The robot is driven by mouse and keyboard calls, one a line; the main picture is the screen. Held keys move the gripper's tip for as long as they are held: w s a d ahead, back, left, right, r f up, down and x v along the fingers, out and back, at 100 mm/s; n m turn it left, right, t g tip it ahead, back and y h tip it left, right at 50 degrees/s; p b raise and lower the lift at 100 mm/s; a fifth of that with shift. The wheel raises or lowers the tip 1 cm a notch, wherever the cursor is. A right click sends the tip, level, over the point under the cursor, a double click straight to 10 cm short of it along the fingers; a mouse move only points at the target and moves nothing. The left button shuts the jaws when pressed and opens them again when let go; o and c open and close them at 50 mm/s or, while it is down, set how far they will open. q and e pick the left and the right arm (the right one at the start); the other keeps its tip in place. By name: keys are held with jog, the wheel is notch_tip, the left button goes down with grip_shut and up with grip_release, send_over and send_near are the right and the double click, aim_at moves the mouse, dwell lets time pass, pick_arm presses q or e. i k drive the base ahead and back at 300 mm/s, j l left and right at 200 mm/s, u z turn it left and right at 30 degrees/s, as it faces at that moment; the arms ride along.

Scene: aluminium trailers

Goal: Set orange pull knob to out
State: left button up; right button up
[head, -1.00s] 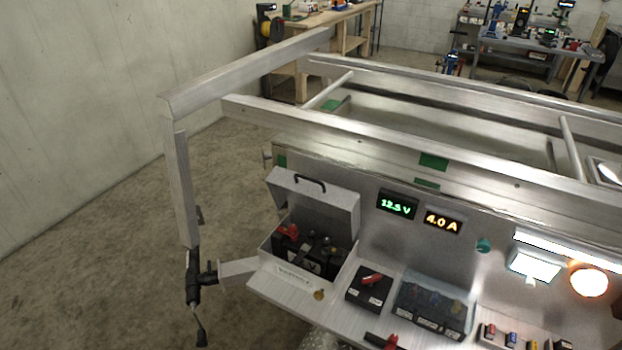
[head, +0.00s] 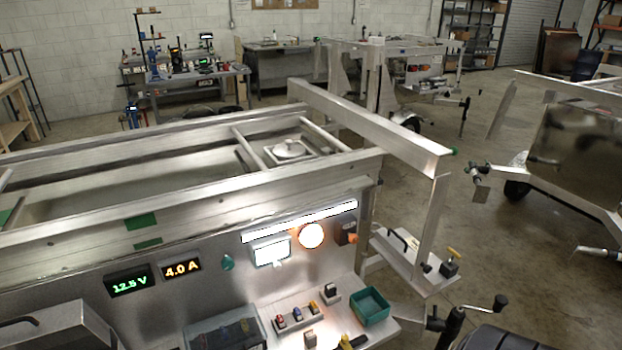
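A small orange part (head: 352,238), which may be the orange pull knob, sits on a dark box at the right end of the trailer's metal panel (head: 218,262) in the head view. It is too small to tell whether it is in or out. A bright round lamp (head: 311,236) and a lit white rectangular lamp (head: 270,251) are on the panel to its left. Neither of my grippers is in view.
A shelf below the panel holds small coloured switches (head: 296,317) and a green bin (head: 369,306). A crank handle (head: 500,302) and a side tray (head: 412,262) stick out at right. Displays (head: 129,282) read 12.5 V and 4.0 A. Other trailers stand behind.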

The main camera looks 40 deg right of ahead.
aim_at(352, 238)
jog(key=z, duration=1.65)
